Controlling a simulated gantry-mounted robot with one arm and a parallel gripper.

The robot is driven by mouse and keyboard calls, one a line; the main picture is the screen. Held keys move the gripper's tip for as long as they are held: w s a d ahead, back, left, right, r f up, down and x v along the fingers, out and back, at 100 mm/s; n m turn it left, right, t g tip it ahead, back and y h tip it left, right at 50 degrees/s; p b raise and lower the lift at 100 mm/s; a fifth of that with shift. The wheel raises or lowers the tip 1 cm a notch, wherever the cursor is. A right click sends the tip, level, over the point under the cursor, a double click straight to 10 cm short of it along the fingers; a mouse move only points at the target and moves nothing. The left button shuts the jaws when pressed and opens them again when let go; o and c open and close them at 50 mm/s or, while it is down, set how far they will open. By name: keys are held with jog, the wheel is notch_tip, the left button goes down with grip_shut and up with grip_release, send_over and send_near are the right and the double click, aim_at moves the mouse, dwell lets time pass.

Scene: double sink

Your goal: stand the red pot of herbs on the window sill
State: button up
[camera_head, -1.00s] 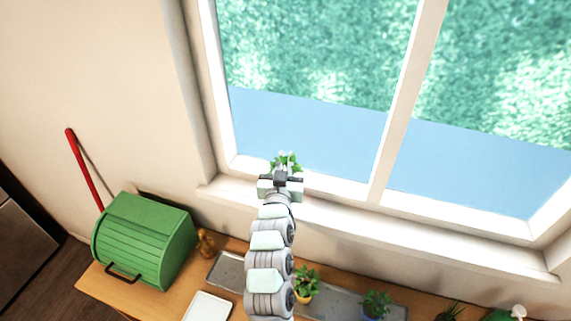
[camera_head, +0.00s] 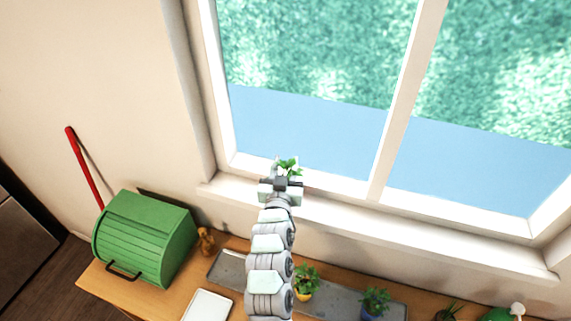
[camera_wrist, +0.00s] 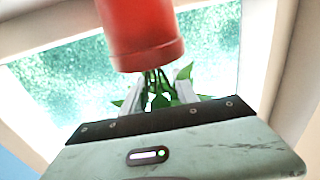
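The red pot of herbs (camera_wrist: 142,32) fills the upper middle of the wrist view, with its leaves and stems below its rim in that picture. The pale fingers of my gripper (camera_head: 281,183) run toward it on either side of the stems and look shut on it. The pot hides the fingertips. In the camera_head view only the green leaves (camera_head: 289,166) show, just past my gripper, and the pot body is hidden. My gripper is in front of the left part of the window sill (camera_head: 335,207). Contact between pot and sill cannot be seen.
Below the sill, the counter holds a green bread box (camera_head: 145,238), a small brown figure (camera_head: 205,241), a white tray (camera_head: 208,306), a yellow-potted plant (camera_head: 305,284) and a blue-potted plant (camera_head: 374,302). The sill to the right is clear.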

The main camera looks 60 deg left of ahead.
jog(key=shift+r, duration=0.1)
jog(key=b+v, duration=0.2)
jog(key=v, duration=1)
